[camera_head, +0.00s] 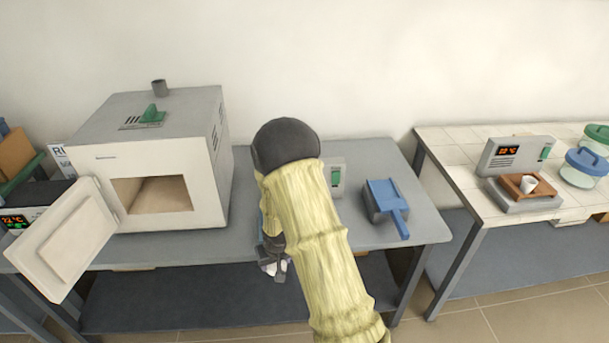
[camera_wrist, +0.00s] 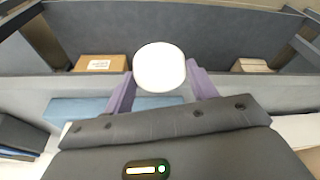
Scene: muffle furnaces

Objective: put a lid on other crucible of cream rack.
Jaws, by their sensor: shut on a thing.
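My gripper (camera_head: 273,262) is below my sleeved arm in the head view, at the front edge of the grey bench. In the wrist view its two purple fingers (camera_wrist: 160,84) are shut on a white round piece (camera_wrist: 159,66) that looks like a lid. A bit of white also shows at the fingertips in the head view (camera_head: 270,268). A white crucible (camera_head: 529,184) stands in a brown tray (camera_head: 511,188) on a device at the right bench. I cannot make out a cream rack; my arm hides part of the grey bench.
A muffle furnace (camera_head: 180,165) with its door (camera_head: 66,240) open stands at the left of the grey bench (camera_head: 430,228). Blue- and green-lidded jars stand far right. The wrist view shows a cardboard box (camera_wrist: 100,66) below.

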